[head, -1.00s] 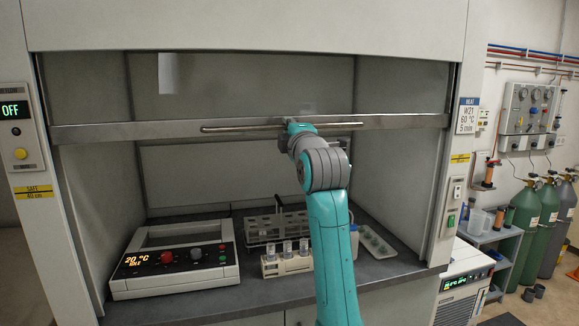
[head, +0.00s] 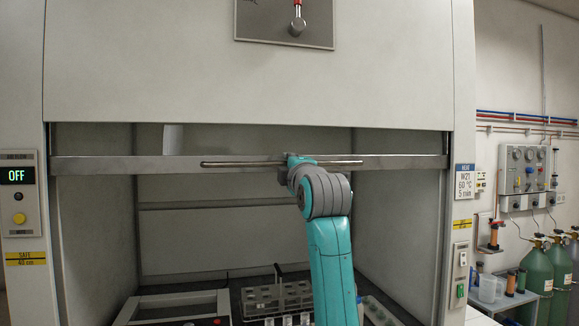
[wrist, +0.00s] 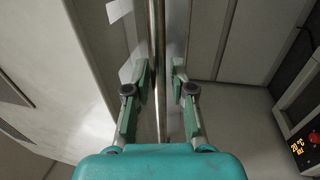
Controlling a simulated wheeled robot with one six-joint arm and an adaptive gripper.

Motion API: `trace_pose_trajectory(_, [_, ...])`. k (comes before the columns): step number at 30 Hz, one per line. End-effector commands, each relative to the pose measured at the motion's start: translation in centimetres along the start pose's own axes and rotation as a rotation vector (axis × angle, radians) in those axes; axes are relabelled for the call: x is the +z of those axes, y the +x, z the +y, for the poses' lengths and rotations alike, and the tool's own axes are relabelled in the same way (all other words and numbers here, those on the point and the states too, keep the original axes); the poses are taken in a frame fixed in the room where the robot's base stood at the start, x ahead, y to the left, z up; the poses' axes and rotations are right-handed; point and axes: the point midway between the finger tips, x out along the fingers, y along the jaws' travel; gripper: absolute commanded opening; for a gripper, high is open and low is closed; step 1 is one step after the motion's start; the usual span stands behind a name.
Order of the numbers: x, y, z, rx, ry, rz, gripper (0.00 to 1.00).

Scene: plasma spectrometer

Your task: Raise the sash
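The sash is a pane with a metal bottom rail (head: 110,165) across the fume hood opening. A long thin handle bar (head: 235,164) runs along the rail. The rail sits in the upper part of the opening, a little below its top edge. My gripper (head: 290,162) is at the handle, right of its middle, and my arm hides part of it. In the wrist view the handle bar (wrist: 156,40) passes between the two fingers of my gripper (wrist: 162,75).
Inside the hood, a tube rack (head: 270,298) and a white heating unit (head: 170,309) stand on the worktop, below the rail. An OFF display panel (head: 19,190) and a yellow SAFE 40 cm label (head: 25,258) are on the left post. Gas cylinders (head: 536,275) stand at right.

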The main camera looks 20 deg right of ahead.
Motion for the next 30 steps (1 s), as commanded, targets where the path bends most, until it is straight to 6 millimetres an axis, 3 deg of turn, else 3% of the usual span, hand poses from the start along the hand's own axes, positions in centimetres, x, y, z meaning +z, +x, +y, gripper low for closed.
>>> trace_pose_trajectory(14, [0.0,-0.9,0.0,0.001,0.0,0.0,0.39])
trace_pose_trajectory(30, [0.0,-10.3,0.0,0.001,0.0,0.0,0.39])
